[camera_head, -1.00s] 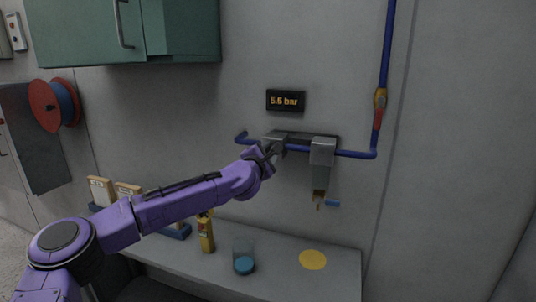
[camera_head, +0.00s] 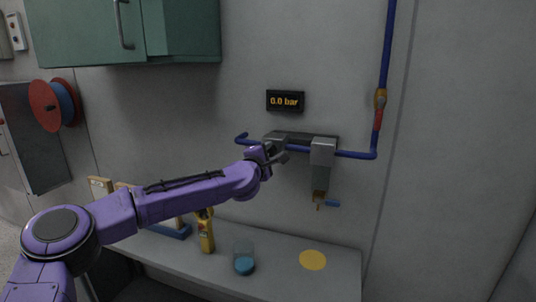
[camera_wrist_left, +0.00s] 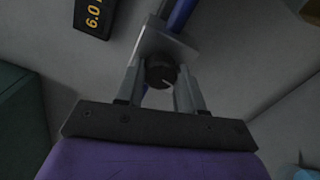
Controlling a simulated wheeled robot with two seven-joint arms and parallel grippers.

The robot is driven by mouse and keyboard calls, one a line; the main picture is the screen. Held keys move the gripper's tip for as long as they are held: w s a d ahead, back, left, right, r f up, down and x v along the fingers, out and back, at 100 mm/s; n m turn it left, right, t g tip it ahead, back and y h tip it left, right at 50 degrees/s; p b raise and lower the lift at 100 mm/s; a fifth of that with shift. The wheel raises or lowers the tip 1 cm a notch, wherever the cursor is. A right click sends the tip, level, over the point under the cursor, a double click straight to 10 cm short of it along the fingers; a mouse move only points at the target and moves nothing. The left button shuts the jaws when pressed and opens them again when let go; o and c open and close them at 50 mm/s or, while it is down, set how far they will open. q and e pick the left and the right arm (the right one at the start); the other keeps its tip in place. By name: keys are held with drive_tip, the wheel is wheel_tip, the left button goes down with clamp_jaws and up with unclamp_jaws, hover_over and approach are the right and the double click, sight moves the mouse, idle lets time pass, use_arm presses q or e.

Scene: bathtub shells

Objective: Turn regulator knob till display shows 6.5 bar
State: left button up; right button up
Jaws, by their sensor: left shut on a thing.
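The regulator knob (camera_wrist_left: 161,73) is round and black with a pale mark, on the grey regulator block (camera_wrist_left: 165,42). My left gripper (camera_head: 274,153) reaches it from the left, below the display. In the left wrist view my left gripper (camera_wrist_left: 160,88) is shut on the knob, one finger on each side. In the head view the gripper hides the knob. My right gripper is not in view.
A blue pipe (camera_head: 355,154) runs through the wall unit and up the right side, past a valve with a red handle (camera_head: 378,118). A grey filter unit (camera_head: 322,153) hangs right of the gripper.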

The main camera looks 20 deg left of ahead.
use_arm(q)
drive_tip(key=o, duration=1)
drive_tip(key=shift+o, duration=0.2)
drive_tip(key=s+b, duration=0.4)
drive_tip(key=s, duration=0.6)
drive_tip(key=shift+s+a, duration=0.15)
drive_tip(key=shift+s, duration=0.15)
drive_tip(key=shift+a, duration=0.1)
